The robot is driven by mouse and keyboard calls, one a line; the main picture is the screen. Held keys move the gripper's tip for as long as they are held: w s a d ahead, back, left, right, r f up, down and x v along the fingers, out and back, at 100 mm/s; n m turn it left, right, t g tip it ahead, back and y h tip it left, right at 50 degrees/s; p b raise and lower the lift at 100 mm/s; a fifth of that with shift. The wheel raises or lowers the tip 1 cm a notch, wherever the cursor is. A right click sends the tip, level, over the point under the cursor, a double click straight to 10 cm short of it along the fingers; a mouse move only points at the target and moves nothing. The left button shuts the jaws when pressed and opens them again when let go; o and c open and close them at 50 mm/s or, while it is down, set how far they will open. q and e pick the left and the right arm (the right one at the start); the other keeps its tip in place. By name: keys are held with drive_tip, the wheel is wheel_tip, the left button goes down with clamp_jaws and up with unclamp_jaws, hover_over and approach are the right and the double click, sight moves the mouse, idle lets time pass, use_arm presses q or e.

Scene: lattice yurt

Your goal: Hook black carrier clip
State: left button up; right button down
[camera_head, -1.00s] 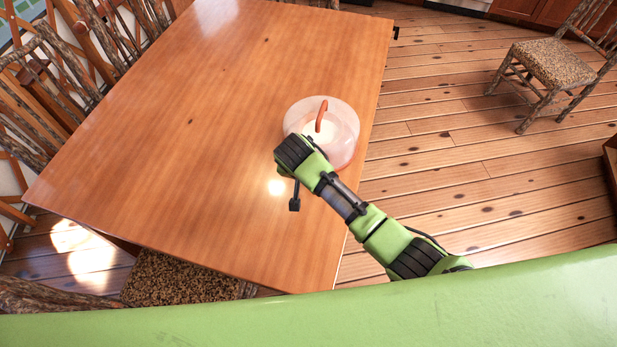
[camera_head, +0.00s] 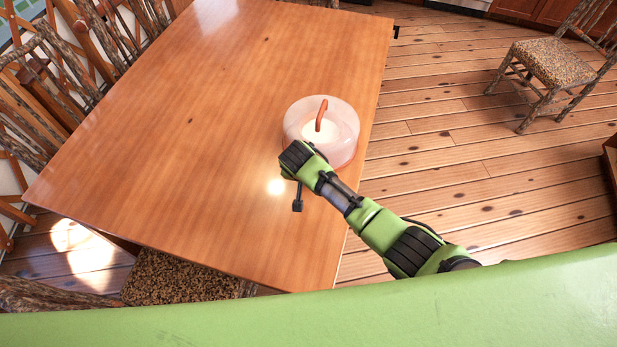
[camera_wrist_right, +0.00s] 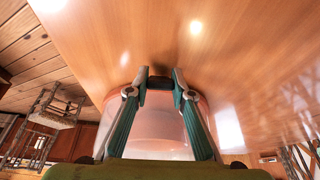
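The carrier is a round, pale translucent dome (camera_head: 345,118) with an orange-brown handle (camera_head: 321,114), standing on the wooden table near its right edge. My right gripper comes down at the near side of the dome in the head view; its fingers are hidden there behind my wrist. In the right wrist view my right gripper (camera_wrist_right: 160,76) has its two teal fingers apart, one on each side of a small dark block, apparently the black clip (camera_wrist_right: 160,84). I cannot tell whether the fingertips touch it. The dome (camera_wrist_right: 157,122) shows between the fingers. My left gripper is out of view.
The table top (camera_head: 215,110) is otherwise clear. A chair with a speckled seat (camera_head: 175,286) stands at the near edge, and rustic chairs (camera_head: 50,80) line the left side. Another chair (camera_head: 552,65) stands on the open plank floor at right.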

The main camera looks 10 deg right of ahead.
drive_tip(key=shift+w+d+r+g, duration=0.1)
drive_tip(key=shift+w+r+g, duration=0.25)
drive_tip(key=shift+g, duration=0.35)
drive_tip(key=shift+w+g+y, duration=0.1)
drive_tip(key=shift+g+y, duration=0.3)
drive_tip(key=shift+w+d+g+b, duration=0.15)
drive_tip(key=shift+w+g+b, duration=0.05)
drive_tip(key=shift+g+b, duration=0.4)
drive_tip(key=shift+r+g+y, duration=0.2)
drive_tip(key=shift+g+y, duration=0.2)
drive_tip(key=c, duration=1.8)
unclamp_jaws()
drive_tip(key=shift+o, duration=0.2)
drive_tip(key=shift+r, duration=0.15)
wheel_tip(320, 180, up, 12)
